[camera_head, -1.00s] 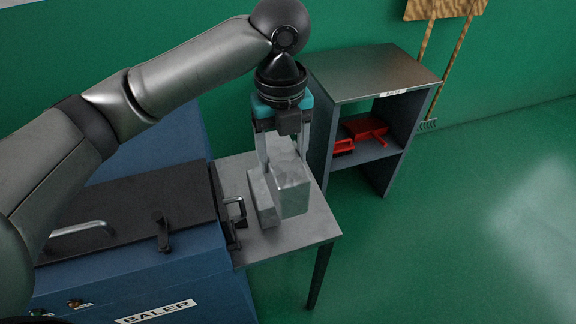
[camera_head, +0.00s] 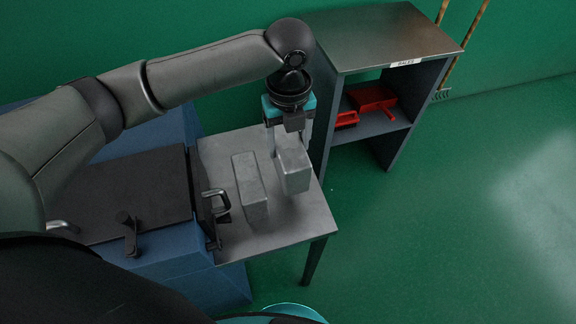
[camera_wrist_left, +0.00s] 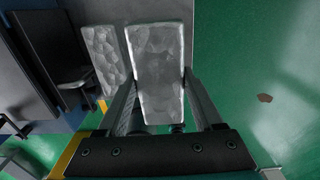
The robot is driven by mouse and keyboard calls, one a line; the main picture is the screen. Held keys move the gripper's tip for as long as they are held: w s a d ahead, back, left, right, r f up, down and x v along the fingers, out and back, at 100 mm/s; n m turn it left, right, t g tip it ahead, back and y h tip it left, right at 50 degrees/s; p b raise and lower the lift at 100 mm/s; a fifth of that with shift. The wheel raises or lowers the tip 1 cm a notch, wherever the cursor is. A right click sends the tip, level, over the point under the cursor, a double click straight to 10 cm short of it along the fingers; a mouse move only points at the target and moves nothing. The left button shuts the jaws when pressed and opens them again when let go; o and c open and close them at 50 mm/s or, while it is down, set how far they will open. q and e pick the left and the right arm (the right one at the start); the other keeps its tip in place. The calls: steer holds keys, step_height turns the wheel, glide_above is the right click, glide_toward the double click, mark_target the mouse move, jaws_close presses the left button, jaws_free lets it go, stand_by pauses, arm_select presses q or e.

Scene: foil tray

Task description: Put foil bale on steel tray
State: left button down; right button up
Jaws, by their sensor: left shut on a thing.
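A grey, crinkled foil bale (camera_head: 295,172) is between the fingers of my left gripper (camera_head: 289,148), which is shut on it. The bale hangs upright and appears to be a little above the grey metal table (camera_head: 290,225). In the left wrist view the held bale (camera_wrist_left: 157,75) fills the space between the fingers. A second foil bale (camera_head: 249,188) lies on the table to the left of the held one, with a gap between them. I cannot tell for sure which surface is the steel tray. My right gripper is not in view.
A blue baler (camera_head: 170,235) with a dark lid and handles stands left of the table. A metal cabinet (camera_head: 385,38) labelled BALES stands behind and right, its top bare. Red items (camera_head: 372,97) sit on its shelf.

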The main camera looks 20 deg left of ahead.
arm_select(q)
step_height(320, 180, down, 3)
steer(key=shift+r, duration=0.15)
step_height(320, 180, down, 5)
steer(key=shift+w+f+b, duration=0.1)
steer(key=shift+b, duration=0.6)
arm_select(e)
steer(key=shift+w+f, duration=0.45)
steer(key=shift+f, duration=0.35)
arm_select(q)
steer(key=shift+f, duration=0.1)
steer(key=shift+c, duration=0.2)
jaws_free()
step_height(320, 180, up, 12)
steer(key=p, duration=0.2)
steer(key=shift+r+p, duration=0.2)
steer(key=shift+p, duration=0.1)
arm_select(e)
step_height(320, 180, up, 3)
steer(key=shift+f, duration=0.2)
